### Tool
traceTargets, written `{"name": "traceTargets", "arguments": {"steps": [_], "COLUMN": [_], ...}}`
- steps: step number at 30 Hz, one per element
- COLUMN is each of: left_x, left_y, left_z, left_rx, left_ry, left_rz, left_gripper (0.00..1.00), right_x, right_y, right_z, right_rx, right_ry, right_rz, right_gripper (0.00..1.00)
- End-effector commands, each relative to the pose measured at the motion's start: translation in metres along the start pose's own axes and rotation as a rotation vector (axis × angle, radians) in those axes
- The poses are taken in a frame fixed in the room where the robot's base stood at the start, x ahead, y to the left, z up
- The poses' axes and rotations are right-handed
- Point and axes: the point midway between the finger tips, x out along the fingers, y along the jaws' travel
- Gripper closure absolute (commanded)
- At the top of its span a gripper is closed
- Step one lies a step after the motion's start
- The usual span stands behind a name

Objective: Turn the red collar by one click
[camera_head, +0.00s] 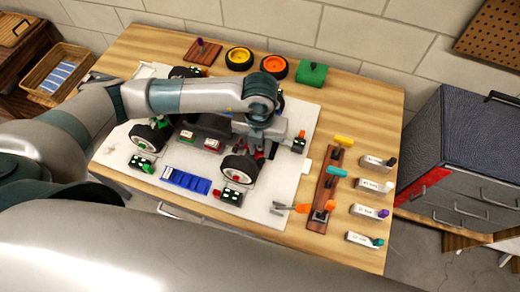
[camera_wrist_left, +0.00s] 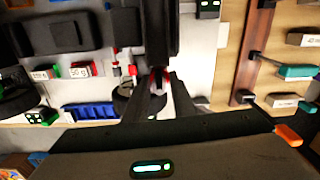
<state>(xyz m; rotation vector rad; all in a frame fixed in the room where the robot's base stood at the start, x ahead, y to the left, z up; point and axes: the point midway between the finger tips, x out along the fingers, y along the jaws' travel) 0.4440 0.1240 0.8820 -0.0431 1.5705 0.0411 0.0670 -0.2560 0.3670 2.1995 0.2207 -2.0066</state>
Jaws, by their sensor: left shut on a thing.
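The racecar chassis (camera_head: 208,124) lies on a white mat on the wooden table. My left gripper (camera_head: 262,150) reaches down at its right side, close behind the front-right wheel (camera_head: 238,169). In the left wrist view my left gripper (camera_wrist_left: 166,88) is shut on a small red part at the end of a dark bar, which looks like the red collar (camera_wrist_left: 157,78). The fingers hide most of the collar, and its click marks cannot be made out. My right gripper is not in view.
A blue tray (camera_head: 186,180) and a green-dotted block (camera_head: 228,196) lie near the wheel. A wooden tool rack (camera_head: 323,190) with coloured handles stands to the right, beside several labelled boxes (camera_head: 374,186). Yellow (camera_head: 239,58) and orange wheels (camera_head: 274,67) and a green box (camera_head: 312,74) stand at the back.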

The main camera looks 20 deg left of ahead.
Motion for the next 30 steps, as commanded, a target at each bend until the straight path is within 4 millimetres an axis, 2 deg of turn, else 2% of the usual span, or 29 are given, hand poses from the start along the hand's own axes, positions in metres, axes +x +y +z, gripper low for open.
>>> {"name": "traceTargets", "arguments": {"steps": [1, 9, 21, 22, 24, 30], "left_x": [0.006, 0.004, 0.0, 0.0, 0.0, 0.0], "left_y": [0.0, 0.001, 0.001, 0.001, 0.001, 0.001], "left_z": [0.001, 0.0, 0.0, 0.0, 0.0, 0.0], "left_rx": [0.039, 0.216, 0.246, 0.246, 0.246, 0.245], "left_ry": [-0.002, -0.001, 0.0, 0.0, 0.0, 0.0], "left_rz": [-0.001, 0.0, 0.0, 0.0, 0.0, 0.001], "left_gripper": [0.99, 0.99, 0.99, 0.7, 0.58, 0.58], "right_x": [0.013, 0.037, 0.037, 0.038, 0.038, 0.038], "right_y": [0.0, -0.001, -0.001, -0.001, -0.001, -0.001], "right_z": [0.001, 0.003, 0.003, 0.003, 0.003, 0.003], "right_rx": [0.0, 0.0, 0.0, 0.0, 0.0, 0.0], "right_ry": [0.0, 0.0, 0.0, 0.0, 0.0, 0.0], "right_rz": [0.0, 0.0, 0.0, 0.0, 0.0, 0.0], "right_gripper": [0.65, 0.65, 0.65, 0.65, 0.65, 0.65]}}
